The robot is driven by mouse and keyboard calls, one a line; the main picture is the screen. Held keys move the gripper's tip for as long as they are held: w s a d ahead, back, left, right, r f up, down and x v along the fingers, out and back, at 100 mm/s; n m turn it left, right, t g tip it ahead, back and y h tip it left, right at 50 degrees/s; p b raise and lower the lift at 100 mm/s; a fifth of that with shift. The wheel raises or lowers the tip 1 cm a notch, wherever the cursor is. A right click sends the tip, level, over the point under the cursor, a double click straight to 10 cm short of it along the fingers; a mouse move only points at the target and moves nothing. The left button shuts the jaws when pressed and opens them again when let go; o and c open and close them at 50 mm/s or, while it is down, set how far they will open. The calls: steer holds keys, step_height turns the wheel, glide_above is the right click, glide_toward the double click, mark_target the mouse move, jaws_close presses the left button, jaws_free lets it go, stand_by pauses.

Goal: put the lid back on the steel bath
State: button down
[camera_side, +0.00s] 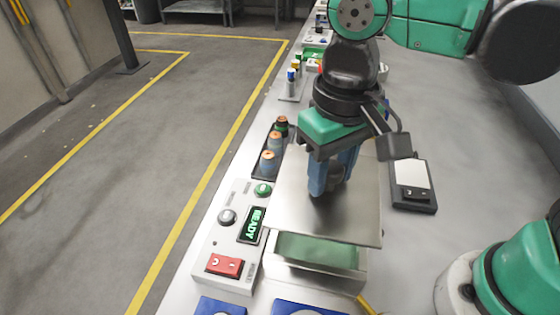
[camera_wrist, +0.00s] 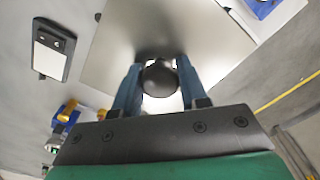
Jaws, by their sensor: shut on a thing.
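The lid (camera_side: 295,215) is a flat square steel plate with a dark round knob (camera_wrist: 159,79) in its middle. It also fills the upper middle of the wrist view (camera_wrist: 120,45). My gripper (camera_side: 328,185) is shut on the knob, with a blue finger on each side of it; its fingers also show in the wrist view (camera_wrist: 158,85). The steel bath (camera_side: 318,278) is below the lid in the side view, and its greenish inside shows at the near edge. The lid covers the bath's far part from view, and I cannot tell the gap between them.
A control box (camera_side: 228,240) with a red switch and a screen reading READY stands left of the bath. A rack of orange-topped pots (camera_side: 270,150) is behind it. A small device with a pale plate (camera_side: 412,186) lies to the right. Blue trays (camera_side: 215,307) are at the near edge.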

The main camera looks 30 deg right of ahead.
steer(key=shift+f, duration=3)
steer(key=shift+f, duration=0.5)
jaws_free()
steer(key=shift+r, duration=3.55)
jaws_close()
steer(key=shift+f, duration=0.2)
